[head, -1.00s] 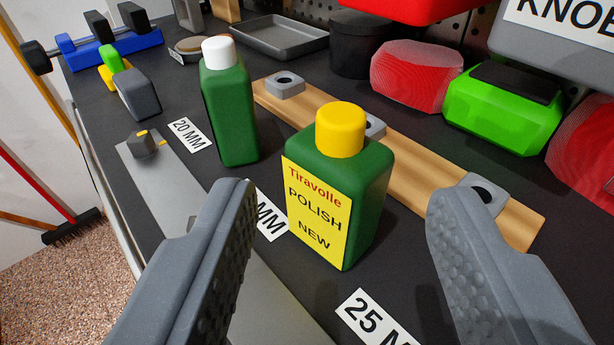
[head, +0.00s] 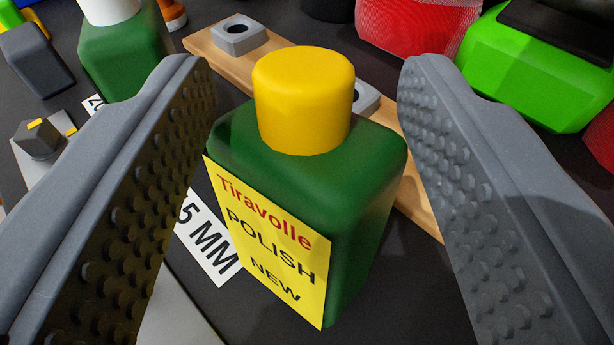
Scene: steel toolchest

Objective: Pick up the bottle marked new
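The bottle marked new (head: 365,215) is green with a yellow cap (head: 303,100). It stands upright on the dark top, and its yellow label (head: 265,240) reads "Tiravolle POLISH NEW". My gripper (head: 305,75) is open, with one finger on each side of the bottle. Gaps show between both fingers and the cap; the left finger is close to the bottle's left shoulder, and I cannot tell whether it touches. A second green bottle (head: 125,50) with a white cap stands behind at the left, its lower part partly hidden by the left finger.
A wooden strip (head: 205,40) with grey holed blocks (head: 238,35) runs just behind the bottle. A green box (head: 540,70) and a red mesh-like item (head: 415,28) stand at the back right. A size card (head: 208,245) lies at the bottle's left. A grey block (head: 36,60) is at far left.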

